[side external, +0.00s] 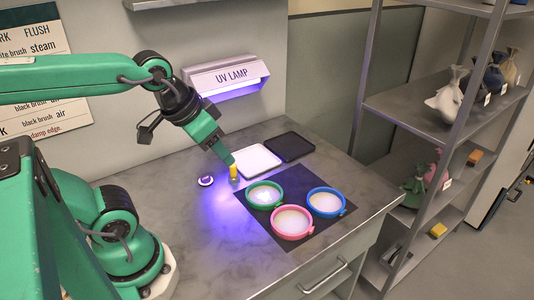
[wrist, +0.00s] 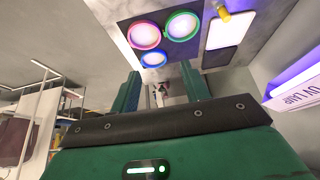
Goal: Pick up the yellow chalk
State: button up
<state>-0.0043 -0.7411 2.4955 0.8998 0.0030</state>
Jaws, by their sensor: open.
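The yellow chalk (side external: 234,174) stands on the grey worktop in the side view, left of the white tray and the black mat. My gripper (side external: 228,158) is just above it there, its tip overlapping the chalk's upper end in the picture. I cannot tell from this view whether they touch. In the wrist view my gripper (wrist: 160,82) is open with nothing between its two fingers. The yellow chalk (wrist: 224,14) shows there near the top edge, up and to the right of the fingers and outside the gap between them.
Green (side external: 264,195), pink (side external: 292,222) and blue (side external: 326,202) round rimmed dishes sit on a black mat (side external: 275,238). A white tray (side external: 255,161) and a black tray (side external: 290,147) lie behind. A small round item (side external: 206,181) is left of the chalk. A UV lamp (side external: 227,77) juts from the wall.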

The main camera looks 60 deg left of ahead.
jog(key=n+g, duration=0.2)
jog(key=g, duration=0.4)
send_over(233, 168)
jog(key=f, duration=1.3)
jog(key=shift+w+f, duration=0.25)
jog(key=shift+f, duration=0.15)
jog(key=shift+a+f, duration=0.35)
jog(key=shift+f, duration=0.1)
jog(key=shift+a+f, duration=0.15)
jog(key=shift+f, duration=3.75)
grip_shut()
